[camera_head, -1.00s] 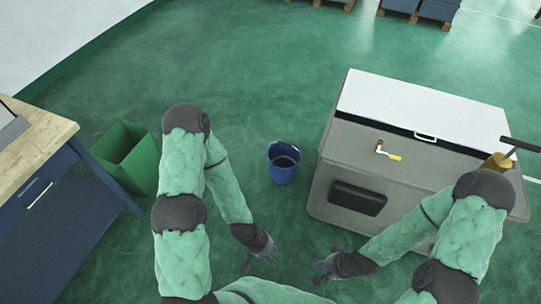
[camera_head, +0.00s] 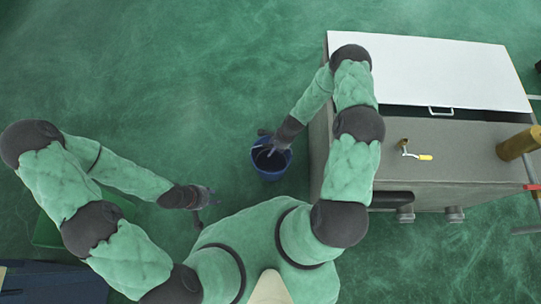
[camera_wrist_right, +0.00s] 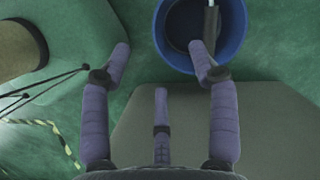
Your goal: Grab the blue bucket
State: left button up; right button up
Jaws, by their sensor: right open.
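The blue bucket (camera_head: 269,171) stands upright on the green floor, left of the grey cabinet. My right gripper (camera_head: 267,140) is over the bucket's far rim, its arm reaching from the right. In the right wrist view, the bucket (camera_wrist_right: 240,42) is at the top, with a light bar across its dark inside. There my right gripper (camera_wrist_right: 162,52) is open, one fingertip overlapping the near rim and the other out to the left over the floor. Nothing is held, and contact with the rim cannot be told. My left gripper (camera_head: 203,197) is apart from the bucket, fingers spread and empty.
The grey cabinet (camera_head: 440,150) with a white lid (camera_head: 420,70) stands close right of the bucket. A yellow-handled valve and a brass cylinder (camera_head: 518,143) are on it. A green bin (camera_head: 45,232) is partly hidden behind my left arm. Floor beyond the bucket is clear.

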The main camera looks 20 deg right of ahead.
aim_at(272, 146)
jog(key=w+d+f+m, duration=0.2)
jog(key=w+d+m, duration=0.1)
jog(key=w+d+f+m+t, duration=0.1)
jog(key=m, duration=0.1)
jog(key=shift+w+d+f+b, duration=0.3)
jog(key=shift+d+b, duration=0.1)
jog(key=shift+w+f+m, duration=0.1)
jog(key=shift+f+m, duration=0.15)
jog(key=shift+m, duration=0.05)
jog(key=b+x, duration=0.2)
jog(key=x, duration=0.3)
jog(key=shift+w+f, duration=0.1)
jog(key=shift+f, duration=0.05)
jog(key=b+x, duration=0.3)
jog(key=x, duration=0.2)
jog(key=shift+a, duration=0.15)
jog(key=shift+w, duration=0.1)
grip_shut()
